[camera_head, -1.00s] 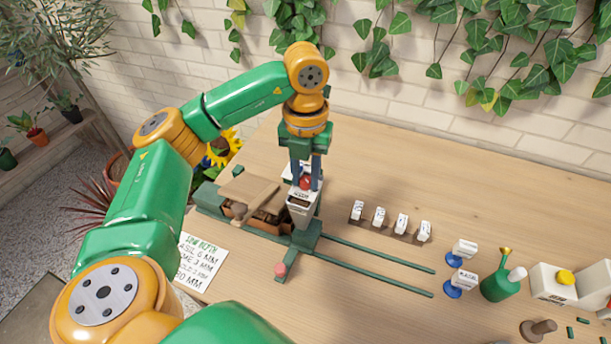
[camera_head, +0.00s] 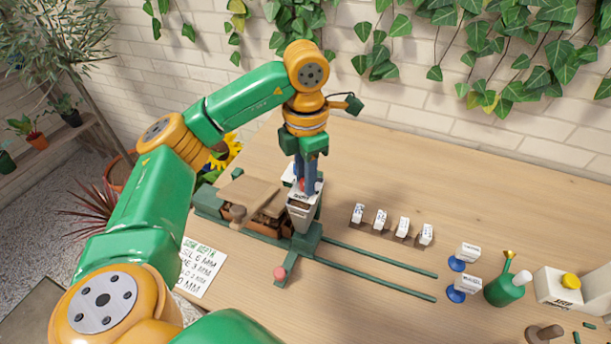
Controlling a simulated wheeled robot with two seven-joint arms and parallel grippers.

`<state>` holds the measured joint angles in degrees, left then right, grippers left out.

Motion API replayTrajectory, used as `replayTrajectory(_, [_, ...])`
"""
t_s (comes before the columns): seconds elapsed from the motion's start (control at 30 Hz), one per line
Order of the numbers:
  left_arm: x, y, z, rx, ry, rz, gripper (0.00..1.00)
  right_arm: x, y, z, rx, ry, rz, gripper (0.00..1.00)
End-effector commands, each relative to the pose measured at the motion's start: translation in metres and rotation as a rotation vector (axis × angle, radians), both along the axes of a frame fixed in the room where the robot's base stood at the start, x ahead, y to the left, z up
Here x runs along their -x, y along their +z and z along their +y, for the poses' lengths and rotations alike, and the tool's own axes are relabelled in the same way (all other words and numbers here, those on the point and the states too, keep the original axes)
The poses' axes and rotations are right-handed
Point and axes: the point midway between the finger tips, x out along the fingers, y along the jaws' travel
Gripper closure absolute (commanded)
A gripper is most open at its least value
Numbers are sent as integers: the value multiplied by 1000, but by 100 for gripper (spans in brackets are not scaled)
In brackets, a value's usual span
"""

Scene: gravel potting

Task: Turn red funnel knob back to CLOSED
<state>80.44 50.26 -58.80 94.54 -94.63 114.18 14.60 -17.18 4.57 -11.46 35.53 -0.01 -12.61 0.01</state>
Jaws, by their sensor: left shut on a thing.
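My left gripper (camera_head: 304,184) points straight down over the funnel and is shut on the red knob. The fingers cover most of the knob, so I cannot read its setting. My right gripper is not in view.
A wooden box with a lid (camera_head: 250,192) stands left of the funnel. Green rails (camera_head: 380,262) run right across the table. Several small labelled blocks (camera_head: 380,218) stand behind them. A green watering can (camera_head: 505,288) is at the right. A sowing depth card (camera_head: 202,266) lies at the front left.

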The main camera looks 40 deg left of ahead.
Motion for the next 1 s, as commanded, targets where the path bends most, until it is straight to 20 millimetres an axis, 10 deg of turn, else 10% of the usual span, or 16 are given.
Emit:
replayTrajectory(0.77, [-1, 1, 0, 1, -93, -5, 100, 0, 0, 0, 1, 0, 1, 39])
replayTrajectory(0.8, [-1, 1, 0, 1, -93, -5, 65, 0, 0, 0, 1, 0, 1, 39])
replayTrajectory(0.9, [-1, 1, 0, 1, -93, -4, 40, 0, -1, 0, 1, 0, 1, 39])
replayTrajectory(1.0, [0, 1, 0, 1, -93, -3, 40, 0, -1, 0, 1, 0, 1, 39])
